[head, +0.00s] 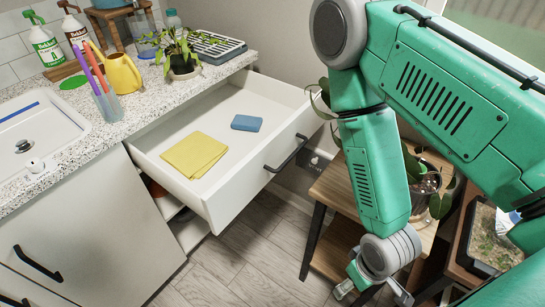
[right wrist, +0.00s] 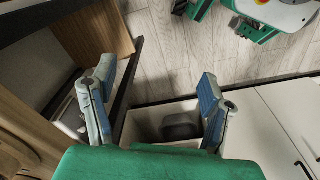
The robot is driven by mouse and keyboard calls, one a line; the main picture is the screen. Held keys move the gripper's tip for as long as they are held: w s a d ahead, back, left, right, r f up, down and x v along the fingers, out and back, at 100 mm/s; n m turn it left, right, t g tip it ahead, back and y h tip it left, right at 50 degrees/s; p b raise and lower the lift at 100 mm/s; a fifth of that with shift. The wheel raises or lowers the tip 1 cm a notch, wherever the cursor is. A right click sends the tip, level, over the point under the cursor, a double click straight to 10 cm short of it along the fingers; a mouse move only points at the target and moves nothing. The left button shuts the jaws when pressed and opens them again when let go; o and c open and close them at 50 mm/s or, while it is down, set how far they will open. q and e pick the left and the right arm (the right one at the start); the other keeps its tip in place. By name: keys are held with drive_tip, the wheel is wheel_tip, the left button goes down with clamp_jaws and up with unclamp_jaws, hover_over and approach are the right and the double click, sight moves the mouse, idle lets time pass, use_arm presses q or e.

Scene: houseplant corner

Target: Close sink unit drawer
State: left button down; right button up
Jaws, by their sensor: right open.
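The sink unit drawer (head: 235,195) is white and pulled well out of the unit below the speckled counter. Its front carries a black bar handle (head: 287,154). A folded yellow cloth (head: 195,154) and a small blue sponge (head: 246,123) lie inside it. My right gripper (head: 372,291) hangs low at the bottom of the head view, to the right of the drawer front and apart from it. In the right wrist view its fingers (right wrist: 155,88) are spread with nothing held. My left gripper is in neither view.
A wooden stand (head: 343,188) with a potted plant (head: 426,185) is right of the drawer, close to my right arm. The counter (head: 125,115) holds a watering can (head: 122,72), bottles and a plant. Wood-look floor (head: 240,262) is clear before the drawer.

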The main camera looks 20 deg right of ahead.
drive_tip(key=shift+a+r+m, duration=0.1)
drive_tip(key=shift+a+m, duration=0.05)
drive_tip(key=shift+m, duration=0.25)
drive_tip(key=c, duration=0.7)
drive_tip(key=shift+w+a+r+m, duration=0.15)
drive_tip(key=shift+w+a+m, duration=0.25)
drive_tip(key=shift+m, duration=0.4)
clamp_jaws()
drive_tip(key=m+t+y+b, duration=0.2)
drive_tip(key=m+t+y, duration=0.4)
drive_tip(key=m, duration=2.2)
approach(249, 187)
drive_tip(key=s+d+r+t+h, duration=0.1)
drive_tip(key=s+d+r, duration=0.1)
drive_tip(key=s, duration=0.4)
drive_tip(key=shift+h, duration=0.3)
drive_tip(key=b+x, duration=0.3)
drive_tip(key=x, duration=0.1)
drive_tip(key=w+r+b+x, duration=0.1)
drive_tip(key=b+x, duration=0.2)
drive_tip(key=x, duration=0.1)
drive_tip(key=a+b+x, duration=0.1)
drive_tip(key=b+x, duration=0.2)
drive_tip(key=x, duration=0.1)
drive_tip(key=shift+w+r, duration=0.15)
drive_tip(key=shift+w, duration=0.2)
drive_tip(key=shift+w+a, duration=0.2)
drive_tip(key=shift+w, duration=0.05)
